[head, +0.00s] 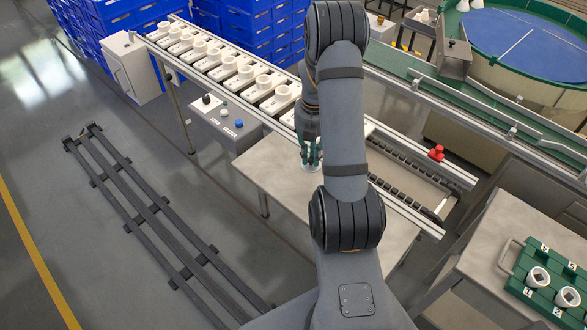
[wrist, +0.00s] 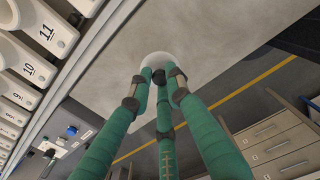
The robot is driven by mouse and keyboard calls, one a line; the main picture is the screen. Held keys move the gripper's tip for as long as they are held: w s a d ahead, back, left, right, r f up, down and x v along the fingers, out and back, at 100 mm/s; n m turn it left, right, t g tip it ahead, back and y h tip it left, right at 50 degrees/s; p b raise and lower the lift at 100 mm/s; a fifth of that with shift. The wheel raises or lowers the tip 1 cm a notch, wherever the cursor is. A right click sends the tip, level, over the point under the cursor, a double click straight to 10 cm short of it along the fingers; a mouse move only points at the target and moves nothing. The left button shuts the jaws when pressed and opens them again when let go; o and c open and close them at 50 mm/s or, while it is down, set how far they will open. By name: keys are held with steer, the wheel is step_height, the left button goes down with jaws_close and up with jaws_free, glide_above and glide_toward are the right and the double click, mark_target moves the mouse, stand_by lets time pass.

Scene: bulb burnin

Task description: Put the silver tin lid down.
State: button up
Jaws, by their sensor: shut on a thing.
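My gripper (head: 309,156) has green fingers with dark tips and hangs over a grey worktop beside the conveyor. In the wrist view, its fingers (wrist: 158,78) close together on a pale round thing, which I take to be the silver tin lid (wrist: 156,58). Only the lid's far part shows past the fingertips. In the head view a small pale bit of the lid (head: 311,167) shows below the fingers. The grey worktop (head: 262,170) lies under it, also in the wrist view (wrist: 205,35). I cannot tell whether the lid touches the worktop.
A conveyor with several numbered white holders (head: 240,78) runs behind the worktop. A control box with buttons (head: 222,122) is at its left. A red button (head: 436,153) sits on the rail at right. A green tray (head: 521,268) with white sockets stands on the right-hand bench.

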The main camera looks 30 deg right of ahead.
steer(key=w+a+f, duration=0.3)
steer(key=a, duration=0.1)
steer(key=shift+a+p, duration=0.1)
steer(key=shift+p, duration=0.3)
steer(key=shift+f+p, duration=0.45)
steer(key=shift+f, duration=1.6)
steer(key=shift+f, duration=0.25)
steer(key=o, duration=0.8)
steer(key=shift+r, duration=0.1)
step_height(320, 180, up, 12)
steer(key=shift+r+b, duration=0.15)
steer(key=shift+b, duration=0.55)
